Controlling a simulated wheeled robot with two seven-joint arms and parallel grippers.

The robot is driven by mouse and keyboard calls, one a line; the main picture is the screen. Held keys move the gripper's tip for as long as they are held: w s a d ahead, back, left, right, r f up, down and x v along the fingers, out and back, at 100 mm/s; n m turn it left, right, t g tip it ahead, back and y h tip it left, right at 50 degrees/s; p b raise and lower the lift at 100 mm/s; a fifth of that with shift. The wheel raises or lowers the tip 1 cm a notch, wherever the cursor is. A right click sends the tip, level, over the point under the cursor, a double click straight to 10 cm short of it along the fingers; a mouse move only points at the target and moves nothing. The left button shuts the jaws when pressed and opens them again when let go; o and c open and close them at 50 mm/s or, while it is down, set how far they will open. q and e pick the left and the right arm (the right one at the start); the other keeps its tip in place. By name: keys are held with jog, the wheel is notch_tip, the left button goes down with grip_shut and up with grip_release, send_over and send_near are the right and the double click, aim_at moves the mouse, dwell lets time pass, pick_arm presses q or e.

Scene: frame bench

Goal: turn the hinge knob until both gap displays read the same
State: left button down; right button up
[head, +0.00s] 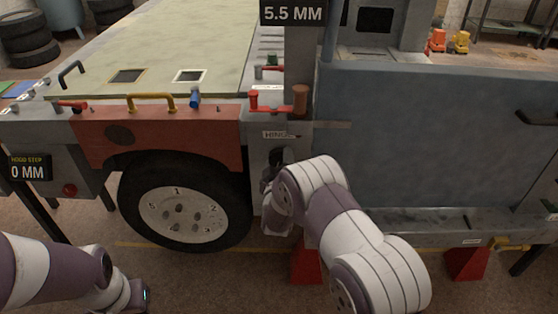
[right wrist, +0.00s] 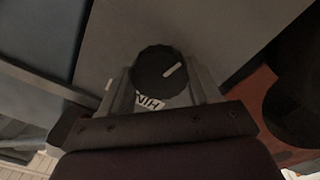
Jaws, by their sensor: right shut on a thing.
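The black hinge knob (right wrist: 158,73) has a white pointer line, tilted up to the right in the right wrist view. My right gripper (right wrist: 163,84) is shut on it, with a grey finger on each side. In the head view the right gripper (head: 271,178) is at the panel below the HINGE label (head: 277,135), and my wrist hides most of the knob. One display (head: 293,14) at the top reads 5.5 MM. Another display (head: 29,168) at the left reads 0 MM, with small step lettering above. My left arm is at the lower left; its gripper is not clearly visible.
A red crank-like handle (head: 278,100) stands above the label. A wheel (head: 185,202) under the red fender (head: 160,135) is left of my right gripper. A large grey door panel (head: 430,140) is to the right. Red stands (head: 466,264) are on the floor.

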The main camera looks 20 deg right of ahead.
jog(key=shift+n, duration=1.1)
jog(key=o, duration=1.1)
jog(key=shift+c, duration=0.2)
jog(key=p+v, duration=0.1)
jog(key=v, duration=1.1)
jog(key=shift+s, duration=0.4)
jog(key=shift+a, duration=0.1)
